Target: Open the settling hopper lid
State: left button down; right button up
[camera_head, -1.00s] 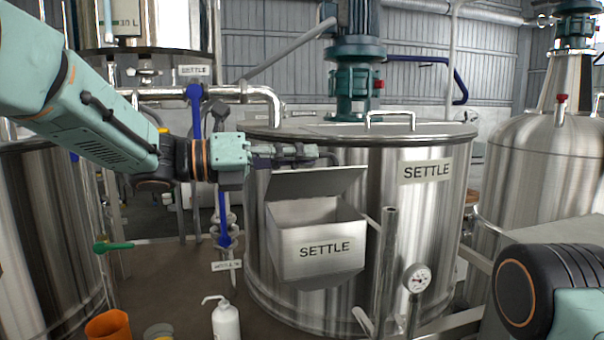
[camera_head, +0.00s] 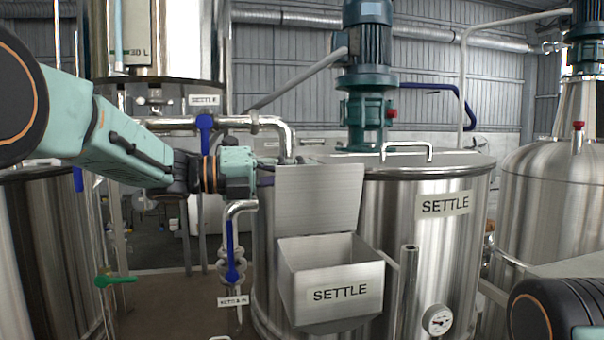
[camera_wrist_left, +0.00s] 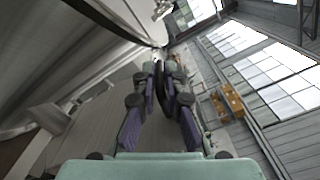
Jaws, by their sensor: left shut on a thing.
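The settling hopper (camera_head: 335,290) is an open-topped steel box marked SETTLE on the front of the tank. Its lid (camera_head: 320,198) is a flat steel plate standing nearly upright at the hopper's back edge, so the opening shows. My left gripper (camera_head: 268,174) reaches in from the left, and its fingertips are partly hidden behind the lid. In the left wrist view, my left fingers (camera_wrist_left: 165,85) are closed together around a dark part; its exact shape is hard to make out. My right gripper is out of view.
The large settling tank (camera_head: 455,245) stands behind the hopper, with a motor (camera_head: 367,60) on top. A steel pipe with a blue-handled valve (camera_head: 231,250) is left of the hopper. A pressure gauge (camera_head: 437,320) and upright pipe (camera_head: 407,285) stand to its right.

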pick_arm(q)
jog(key=shift+w+f, duration=0.1)
jog(key=shift+f, duration=0.15)
jog(key=c, duration=1.7)
grip_release()
jog(key=shift+o, duration=1.3)
jog(key=shift+w+a, duration=0.2)
jog(key=shift+s+d, duration=0.1)
jog(key=shift+s+r, duration=0.1)
jog(key=v, duration=1.2)
